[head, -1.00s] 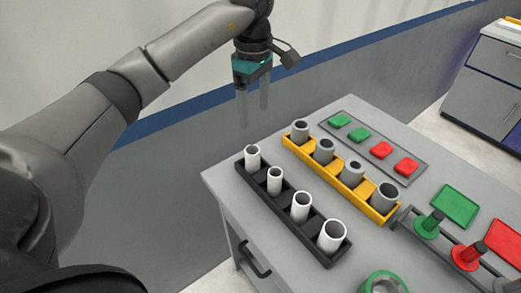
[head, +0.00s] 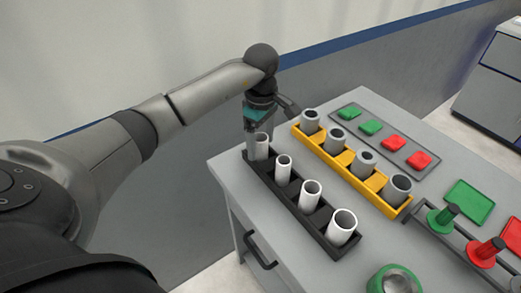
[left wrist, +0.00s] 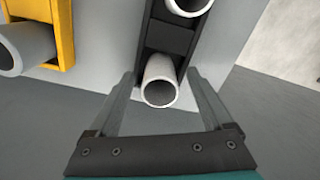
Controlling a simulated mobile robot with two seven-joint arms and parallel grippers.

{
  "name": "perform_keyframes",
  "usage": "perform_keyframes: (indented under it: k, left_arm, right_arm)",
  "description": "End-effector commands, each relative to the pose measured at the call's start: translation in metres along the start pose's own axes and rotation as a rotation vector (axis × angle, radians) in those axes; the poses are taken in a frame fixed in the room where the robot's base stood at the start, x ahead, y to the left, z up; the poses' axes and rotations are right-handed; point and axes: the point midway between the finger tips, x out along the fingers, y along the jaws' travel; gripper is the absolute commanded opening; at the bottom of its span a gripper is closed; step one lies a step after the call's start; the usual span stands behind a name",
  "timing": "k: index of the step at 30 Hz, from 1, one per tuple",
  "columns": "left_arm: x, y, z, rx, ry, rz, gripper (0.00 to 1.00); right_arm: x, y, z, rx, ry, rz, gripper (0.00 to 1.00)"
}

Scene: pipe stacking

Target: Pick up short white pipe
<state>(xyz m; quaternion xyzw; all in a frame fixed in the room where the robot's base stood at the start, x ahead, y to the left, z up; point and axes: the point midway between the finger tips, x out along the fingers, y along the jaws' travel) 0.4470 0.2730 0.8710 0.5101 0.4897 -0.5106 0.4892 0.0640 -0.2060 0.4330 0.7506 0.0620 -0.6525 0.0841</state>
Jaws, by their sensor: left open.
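White pipes stand upright in a black tray (head: 279,202) on the table. The white pipe at the tray's far left end (head: 261,149) also shows in the left wrist view (left wrist: 160,84). My left gripper (head: 257,130) is open at that pipe. In the left wrist view its fingers (left wrist: 160,76) lie to either side of the pipe, with visible gaps. The other white pipes (head: 283,168) (head: 310,195) (head: 341,228) stand further along the tray. I cannot tell for certain which pipe is the short one. My right gripper is not in view.
A yellow tray (head: 334,161) with several grey pipes stands close beside the black tray. Behind it is a grey plate (head: 383,137) with green and red pads. Red (head: 486,252) and green (head: 441,217) flanged pieces stand at the right. A green ring-shaped piece (head: 395,281) is at the front.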

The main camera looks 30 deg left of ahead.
Motion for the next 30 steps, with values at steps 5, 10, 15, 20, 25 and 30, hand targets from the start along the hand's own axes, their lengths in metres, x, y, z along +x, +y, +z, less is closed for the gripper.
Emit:
perform_keyframes:
  k: [5, 10, 15, 20, 25, 30]
  left_arm:
    - [0.0038, 0.0003, -0.0001, 0.001, 0.0, 0.001, 0.84]
    - [0.0035, 0.0003, 0.0, 0.001, 0.0, 0.001, 0.77]
    - [0.0033, 0.0003, 0.0, 0.001, 0.0, 0.001, 0.58]
    - [0.0033, 0.0003, 0.0, 0.001, 0.0, 0.001, 0.4]
    - [0.0033, 0.0003, 0.0, 0.0, 0.0, 0.001, 0.21]
    - [0.0033, 0.0003, 0.0, 0.0, 0.0, 0.001, 0.02]
  right_arm:
    - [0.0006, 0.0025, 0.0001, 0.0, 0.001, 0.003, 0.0]
    - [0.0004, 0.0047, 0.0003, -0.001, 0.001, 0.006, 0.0]
    - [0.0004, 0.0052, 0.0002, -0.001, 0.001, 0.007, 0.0]
    - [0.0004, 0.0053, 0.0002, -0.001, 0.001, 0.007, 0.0]
    - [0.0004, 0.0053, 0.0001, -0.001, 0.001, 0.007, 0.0]
    - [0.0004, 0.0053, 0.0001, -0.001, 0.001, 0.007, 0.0]
